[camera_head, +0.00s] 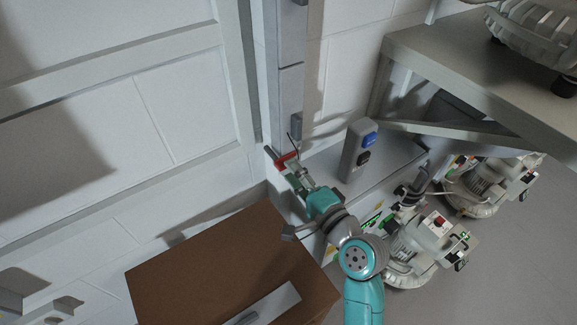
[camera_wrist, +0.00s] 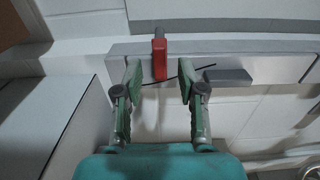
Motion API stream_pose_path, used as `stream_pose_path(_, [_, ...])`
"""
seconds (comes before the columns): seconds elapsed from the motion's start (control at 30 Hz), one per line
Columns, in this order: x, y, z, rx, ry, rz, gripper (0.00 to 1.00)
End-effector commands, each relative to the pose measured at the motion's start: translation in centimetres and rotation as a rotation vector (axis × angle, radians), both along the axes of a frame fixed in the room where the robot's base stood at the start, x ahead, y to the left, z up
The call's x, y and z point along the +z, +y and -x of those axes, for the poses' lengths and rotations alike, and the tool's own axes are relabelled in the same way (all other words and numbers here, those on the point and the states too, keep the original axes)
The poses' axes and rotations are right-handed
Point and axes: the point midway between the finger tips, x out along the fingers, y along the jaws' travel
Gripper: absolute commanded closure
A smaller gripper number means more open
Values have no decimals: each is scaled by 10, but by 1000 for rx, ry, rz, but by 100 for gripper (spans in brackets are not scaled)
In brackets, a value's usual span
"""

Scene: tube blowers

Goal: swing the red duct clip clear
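The red duct clip (camera_wrist: 159,58) is a small red block with a darker top, on a pale grey duct (camera_wrist: 250,47) in the wrist view. In the head view the clip (camera_head: 287,158) is a small red patch at the duct's lower part, partly covered by my gripper. My gripper (camera_wrist: 160,80) is open, with one green-padded finger on each side of the clip's near end. A gap shows between the clip and each finger. I cannot tell whether the fingertips reach past the clip's near end. A thin black cable (camera_wrist: 175,79) crosses by the fingertips.
A grey tab (camera_wrist: 228,76) sticks out from the duct, right of my gripper. In the head view, a switch box (camera_head: 358,150) with blue and black buttons stands on a grey cabinet (camera_head: 395,160). A brown box (camera_head: 210,265) is below left. Blowers (camera_head: 430,240) and a shelf (camera_head: 480,70) are right.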

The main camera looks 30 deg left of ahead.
Motion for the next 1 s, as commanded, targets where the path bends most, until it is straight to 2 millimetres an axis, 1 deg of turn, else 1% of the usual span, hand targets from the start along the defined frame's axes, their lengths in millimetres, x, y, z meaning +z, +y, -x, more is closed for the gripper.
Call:
stream_pose_path(0.03, [0,6,-4,1,0,1,60])
stream_pose_path(0.1, [0,13,-7,1,-1,2,60])
stream_pose_path(0.2, [-1,19,-11,0,1,1,60])
stream_pose_path(0.57, [0,22,-14,-1,0,1,60])
stream_pose_path(0.67, [0,22,-14,-1,0,1,83])
stream_pose_path(0.7, [0,22,-14,-1,0,1,93])
stream_pose_path(0.73, [0,22,-14,-1,0,1,100])
stream_pose_path(1.0, [-1,22,-13,-1,-6,4,100])
